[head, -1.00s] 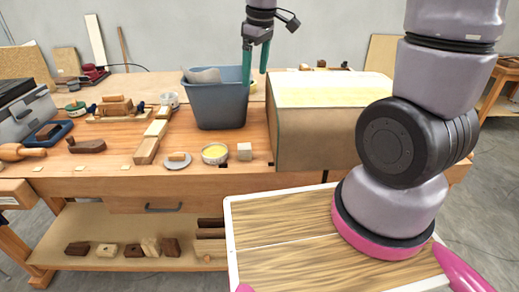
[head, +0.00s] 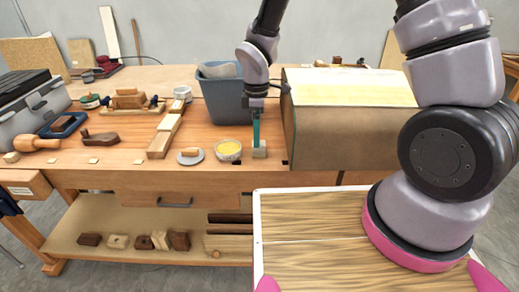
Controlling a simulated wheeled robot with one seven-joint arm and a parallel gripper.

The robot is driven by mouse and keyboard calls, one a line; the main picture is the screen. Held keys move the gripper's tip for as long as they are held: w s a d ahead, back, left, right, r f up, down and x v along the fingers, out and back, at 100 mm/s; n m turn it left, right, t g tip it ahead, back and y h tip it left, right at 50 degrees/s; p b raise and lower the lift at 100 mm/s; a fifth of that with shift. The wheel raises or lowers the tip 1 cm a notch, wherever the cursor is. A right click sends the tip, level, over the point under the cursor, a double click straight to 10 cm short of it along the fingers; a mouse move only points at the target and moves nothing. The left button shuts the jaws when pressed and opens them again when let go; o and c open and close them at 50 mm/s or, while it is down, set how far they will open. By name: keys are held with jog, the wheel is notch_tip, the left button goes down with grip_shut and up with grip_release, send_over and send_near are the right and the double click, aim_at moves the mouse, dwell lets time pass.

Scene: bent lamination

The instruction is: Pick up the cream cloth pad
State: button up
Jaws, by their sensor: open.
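The cream cloth pad (head: 260,152) looks like a small pale block near the front edge of the workbench, just right of a bowl with yellow contents. My gripper (head: 257,139) points straight down, with its teal fingers at the pad and their tips overlapping its top in the picture. The fingers are seen nearly edge-on, so the gap between them does not show. The jaws are open, and the pad still rests on the bench. I cannot tell whether the fingers touch it.
The bowl (head: 229,151) and a grey disc (head: 190,158) with a small wooden piece are close on the left. A blue-grey bin (head: 226,100) stands behind the gripper. A large curved form (head: 345,135) with a pale top is close on the right. Wooden strips (head: 160,140) lie farther left.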

notch_tip(320, 180, down, 5)
jog(key=shift+w, duration=0.15)
grip_shut()
notch_tip(320, 180, up, 10)
jog(key=shift+r, duration=0.1)
dwell(0.6)
jog(key=c, duration=0.8)
grip_release()
jog(key=c, duration=0.5)
